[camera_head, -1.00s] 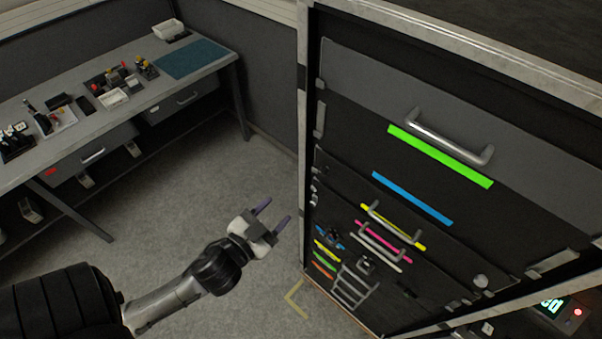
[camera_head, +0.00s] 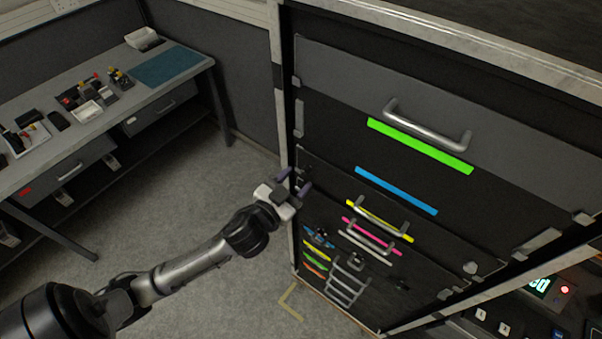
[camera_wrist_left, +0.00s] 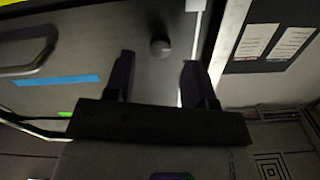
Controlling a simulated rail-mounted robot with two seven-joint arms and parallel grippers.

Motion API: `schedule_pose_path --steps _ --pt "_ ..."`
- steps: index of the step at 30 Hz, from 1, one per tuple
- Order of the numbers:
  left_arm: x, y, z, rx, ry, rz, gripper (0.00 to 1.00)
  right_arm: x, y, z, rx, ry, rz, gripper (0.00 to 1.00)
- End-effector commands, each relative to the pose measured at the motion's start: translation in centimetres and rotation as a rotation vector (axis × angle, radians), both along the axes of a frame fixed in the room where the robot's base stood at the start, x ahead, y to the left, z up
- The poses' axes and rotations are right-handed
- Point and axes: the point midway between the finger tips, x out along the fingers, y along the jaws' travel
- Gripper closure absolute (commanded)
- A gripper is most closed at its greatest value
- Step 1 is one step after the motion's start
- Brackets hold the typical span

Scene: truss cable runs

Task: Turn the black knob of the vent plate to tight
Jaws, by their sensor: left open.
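My left gripper (camera_head: 295,181) is open at the left edge of the dark cabinet front. In the left wrist view its two fingers (camera_wrist_left: 159,62) stand apart and empty. A small round dark knob (camera_wrist_left: 160,46) shows on the grey panel just beyond the fingertips, about midway between them. I see no contact with it. In the head view the gripper covers that part of the panel.
The cabinet carries a large drawer handle (camera_head: 428,124), a green strip (camera_head: 420,146), a blue strip (camera_head: 396,190) and smaller handles. A workbench (camera_head: 190,82) with trays and small parts stands at the left. The floor (camera_head: 195,195) between is clear.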

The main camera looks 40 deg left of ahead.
Motion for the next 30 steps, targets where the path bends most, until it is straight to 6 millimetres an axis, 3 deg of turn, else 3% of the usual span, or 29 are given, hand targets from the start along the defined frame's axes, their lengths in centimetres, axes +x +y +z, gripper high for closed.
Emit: schedule_pose_path --steps 7,19,30 --pt "2.0 0.2 0.0 -0.001 0.000 -0.001 0.50 0.0 0.1 0.2 0.004 0.000 -0.003 0.58" --pt "2.4 0.2 0.0 -0.001 0.000 -0.001 0.50 0.0 0.1 0.3 0.003 -0.001 -0.001 0.58" --pt "2.4 0.2 0.0 -0.001 0.000 0.000 0.84 0.0 -0.2 0.2 -0.007 -0.001 0.004 0.58"
